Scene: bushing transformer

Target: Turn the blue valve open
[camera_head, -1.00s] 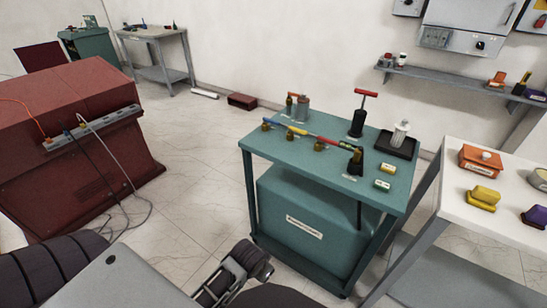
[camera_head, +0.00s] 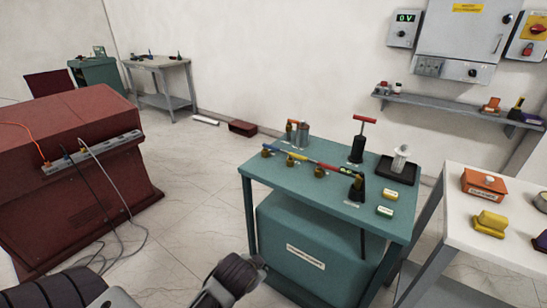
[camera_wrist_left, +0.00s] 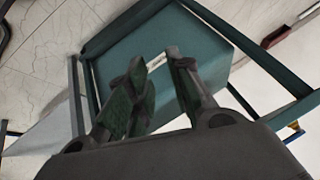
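The blue valve (camera_head: 277,150) is at the left end of a row of brass valves with blue, yellow, red and green handles on the teal bench (camera_head: 283,183). Its blue handle lies along the row. My left arm comes in at the bottom of the head view, where its fingers cannot be made out. In the left wrist view my left gripper (camera_wrist_left: 156,62) is open and empty, its green-padded fingers apart in front of the teal cabinet below the bench top. A small blue and brass-coloured part (camera_wrist_left: 294,136) shows at the right edge there, perhaps the blue valve. My right gripper is out of view.
A red-handled pump (camera_head: 361,138), a dark tray (camera_head: 397,170) and small labelled blocks (camera_head: 385,211) stand on the bench. A white table (camera_head: 470,232) stands close on the right.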

